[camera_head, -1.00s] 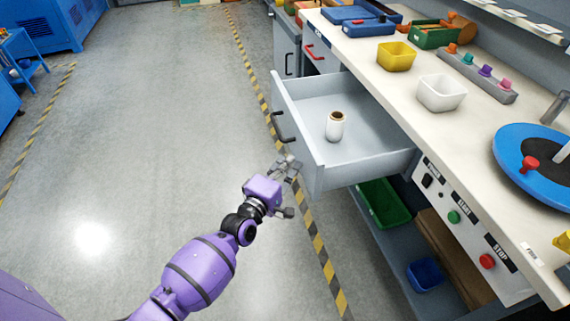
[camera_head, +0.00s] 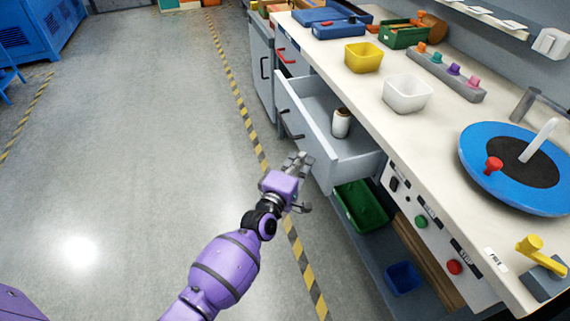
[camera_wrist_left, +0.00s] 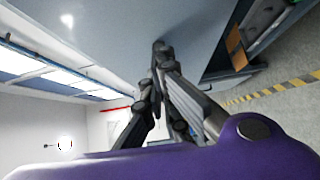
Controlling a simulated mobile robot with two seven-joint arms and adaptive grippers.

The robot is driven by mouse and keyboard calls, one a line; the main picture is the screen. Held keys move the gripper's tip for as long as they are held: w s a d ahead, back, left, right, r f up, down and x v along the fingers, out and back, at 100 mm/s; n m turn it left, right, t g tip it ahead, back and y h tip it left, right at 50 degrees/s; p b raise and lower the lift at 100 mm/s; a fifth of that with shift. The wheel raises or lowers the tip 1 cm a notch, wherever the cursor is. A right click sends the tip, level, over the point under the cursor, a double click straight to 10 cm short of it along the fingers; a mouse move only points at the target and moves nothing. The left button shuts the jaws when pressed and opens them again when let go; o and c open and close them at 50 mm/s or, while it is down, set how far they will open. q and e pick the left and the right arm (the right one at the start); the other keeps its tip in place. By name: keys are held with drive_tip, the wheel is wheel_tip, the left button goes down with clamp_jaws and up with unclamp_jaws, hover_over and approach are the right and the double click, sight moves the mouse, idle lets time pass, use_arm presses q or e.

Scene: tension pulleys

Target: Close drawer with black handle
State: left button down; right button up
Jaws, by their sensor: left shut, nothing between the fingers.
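The drawer (camera_head: 307,138) with the black handle (camera_head: 291,125) is partly pulled out of the workbench. A white spool (camera_head: 341,123) stands upright inside it. My left gripper (camera_head: 304,160) is shut and empty at the near end of the drawer front, to the right of the handle. In the left wrist view the shut fingertips (camera_wrist_left: 160,47) are against or very close to a grey panel (camera_wrist_left: 110,30), which looks like the drawer front. I cannot tell whether they touch. My right gripper is not in view.
A drawer with a red handle (camera_head: 286,56) and a cabinet (camera_head: 262,70) are beyond. Below the open drawer are a green bin (camera_head: 362,207) and a blue bin (camera_head: 402,278). The worktop (camera_head: 365,88) holds a yellow bin (camera_head: 363,57) and a white bin (camera_head: 407,93). The floor (camera_head: 150,150) on the left is clear.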

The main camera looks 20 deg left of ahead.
use_arm(q)
drive_tip(key=w+d+b, duration=0.1)
drive_tip(key=w+d, duration=0.1)
drive_tip(key=d, duration=0.1)
drive_tip(key=w+d+b, duration=0.1)
drive_tip(key=w+d, duration=0.2)
drive_tip(key=d, duration=0.1)
drive_tip(key=w+d+b, duration=0.1)
drive_tip(key=w+d, duration=0.1)
drive_tip(key=d, duration=0.2)
drive_tip(key=shift+w+f, duration=0.1)
drive_tip(key=shift+w, duration=0.05)
drive_tip(key=shift+w+d, duration=0.4)
drive_tip(key=shift+d, duration=0.15)
drive_tip(key=shift+w+d, duration=0.1)
drive_tip(key=shift+d, duration=0.1)
drive_tip(key=shift+r, duration=0.2)
drive_tip(key=shift+r, duration=0.1)
